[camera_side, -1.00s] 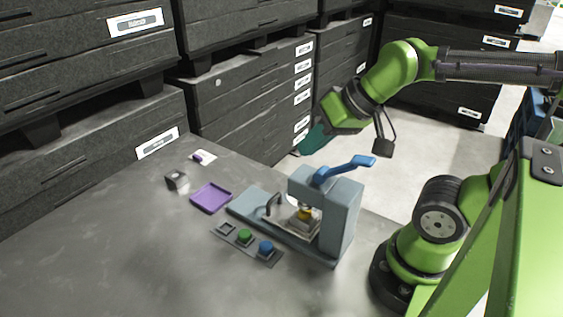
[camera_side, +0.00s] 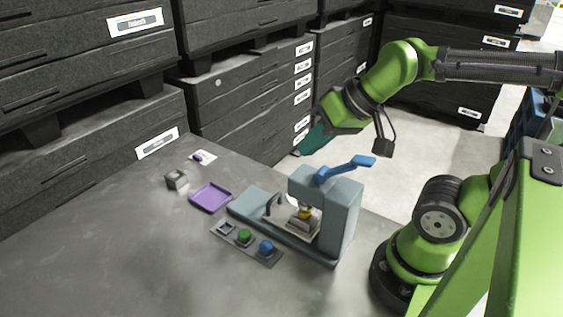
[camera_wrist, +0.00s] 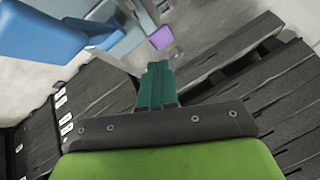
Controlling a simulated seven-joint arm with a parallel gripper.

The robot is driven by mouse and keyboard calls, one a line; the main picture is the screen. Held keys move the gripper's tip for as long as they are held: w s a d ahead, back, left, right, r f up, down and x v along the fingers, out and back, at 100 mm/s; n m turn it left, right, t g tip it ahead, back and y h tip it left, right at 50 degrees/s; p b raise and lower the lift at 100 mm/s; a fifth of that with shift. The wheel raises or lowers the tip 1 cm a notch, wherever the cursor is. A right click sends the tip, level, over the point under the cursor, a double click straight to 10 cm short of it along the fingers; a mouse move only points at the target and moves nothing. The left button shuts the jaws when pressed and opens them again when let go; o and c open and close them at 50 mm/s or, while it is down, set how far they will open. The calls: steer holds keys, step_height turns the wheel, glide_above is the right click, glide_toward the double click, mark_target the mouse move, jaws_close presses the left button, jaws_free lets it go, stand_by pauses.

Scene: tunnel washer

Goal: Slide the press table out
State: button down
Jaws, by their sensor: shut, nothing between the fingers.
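The press (camera_side: 340,213) is a grey-blue frame with a blue lever (camera_side: 346,167) on top, standing on the work table. Its press table (camera_side: 302,223) is a light plate under the ram, inside the frame, with a dark upright handle (camera_side: 272,204) at its left end. My gripper (camera_side: 299,152) has teal fingers and is shut and empty. It hangs in the air above and behind the press, clear of the handle. In the wrist view the shut fingers (camera_wrist: 158,68) point away, with the blue lever (camera_wrist: 45,32) at the upper left.
A purple tray (camera_side: 211,198) lies left of the press. A small grey block (camera_side: 176,180) is farther left. A panel with a green button (camera_side: 244,236) and a blue button (camera_side: 266,247) lies in front. Black crates (camera_side: 250,90) stand behind the work table. Its front left is bare.

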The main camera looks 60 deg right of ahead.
mark_target(274, 197)
steer(key=c, duration=1.7)
jaws_free()
steer(key=o, duration=0.5)
steer(key=w, duration=0.1)
steer(key=w+f+g, duration=0.1)
steer(key=w, duration=0.1)
steer(key=shift+f+g, duration=0.25)
steer(key=shift+g, duration=0.15)
steer(key=shift+o, duration=0.2)
steer(key=w+d+m+g+h, duration=0.2)
steer(key=w+m+g, duration=0.6)
steer(key=w+m, duration=0.45)
steer(key=shift+m, duration=0.75)
steer(key=x, duration=1.7)
steer(key=shift+s+d+f, duration=0.15)
steer(key=shift+s, duration=0.2)
steer(key=shift+c, duration=0.3)
jaws_close()
